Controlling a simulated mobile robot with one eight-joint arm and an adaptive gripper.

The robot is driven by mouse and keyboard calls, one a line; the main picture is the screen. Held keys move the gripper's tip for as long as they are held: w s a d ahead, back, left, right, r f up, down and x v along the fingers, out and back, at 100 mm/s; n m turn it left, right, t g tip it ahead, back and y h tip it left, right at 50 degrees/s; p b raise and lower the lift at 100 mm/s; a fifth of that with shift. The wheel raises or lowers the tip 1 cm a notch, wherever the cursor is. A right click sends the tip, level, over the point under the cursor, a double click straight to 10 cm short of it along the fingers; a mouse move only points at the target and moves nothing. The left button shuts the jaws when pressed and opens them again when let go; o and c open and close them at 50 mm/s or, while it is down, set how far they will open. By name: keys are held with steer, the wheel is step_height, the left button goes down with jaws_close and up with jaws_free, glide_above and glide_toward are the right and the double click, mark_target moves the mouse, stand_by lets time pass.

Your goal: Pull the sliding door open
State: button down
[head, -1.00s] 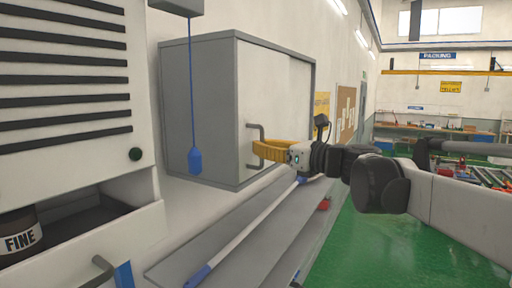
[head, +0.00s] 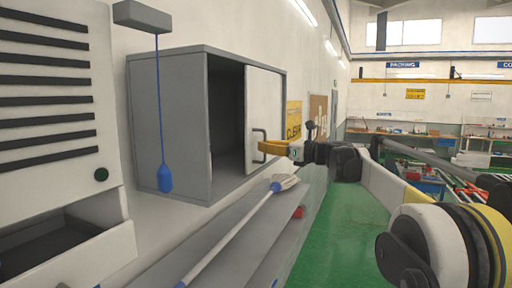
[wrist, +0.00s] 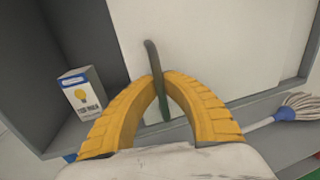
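The grey wall cabinet (head: 170,125) has a pale sliding door (head: 263,105) that covers only the right part of its front. The left part is open and shows a dark interior. The door's dark bar handle (head: 264,133) stands upright near the door's left edge. My gripper (head: 263,147) is at the handle. In the wrist view, the yellow fingers of my gripper (wrist: 160,84) close together around the handle (wrist: 153,58), in front of the door (wrist: 220,50). A small box with a yellow bulb picture (wrist: 82,96) stands inside the cabinet.
A mop (head: 235,230) lies on the grey ledge below the cabinet. A blue pull (head: 165,177) hangs on a cord before the cabinet's left side. An open drawer (head: 85,245) juts out at left.

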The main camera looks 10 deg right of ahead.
steer(key=shift+w+d, duration=0.55)
steer(key=shift+w, duration=0.2)
steer(key=c, duration=1.5)
jaws_free()
steer(key=shift+s+d, duration=0.1)
steer(key=shift+s, duration=0.05)
steer(key=v, duration=1.2)
